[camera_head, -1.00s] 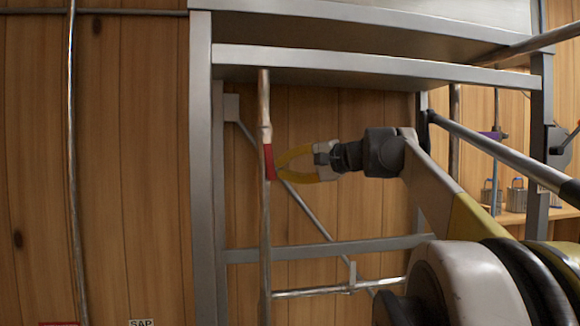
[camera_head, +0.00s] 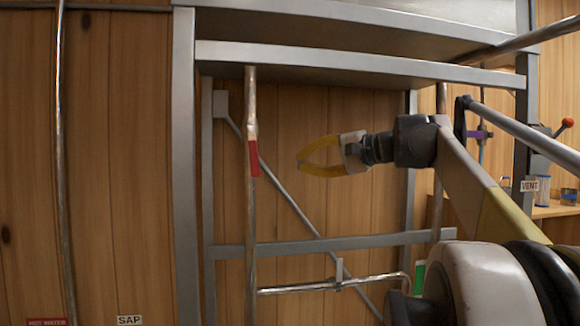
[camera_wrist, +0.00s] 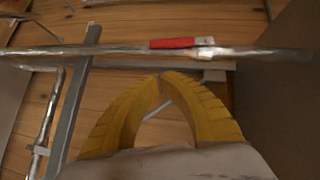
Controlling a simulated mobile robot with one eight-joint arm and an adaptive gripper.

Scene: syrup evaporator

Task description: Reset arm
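My gripper (camera_head: 301,162) has yellow fingers and is to the right of a vertical metal pipe in the head view. Its curved fingers bow outward and their tips meet in the wrist view (camera_wrist: 160,76), with nothing between them. The red valve handle (camera_head: 254,158) lies along the vertical pipe (camera_head: 251,210), left of the fingertips and apart from them. The red handle also shows in the wrist view (camera_wrist: 172,43), beyond the fingertips. My arm reaches in from the lower right.
A grey metal frame (camera_head: 186,180) stands around the pipes, with a crossbar (camera_head: 330,243) below my gripper. A slanted metal pipe (camera_head: 520,130) passes at the right, near my arm. A purple-handled valve (camera_head: 480,134) and a shelf with containers are farther right. A wooden wall is behind.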

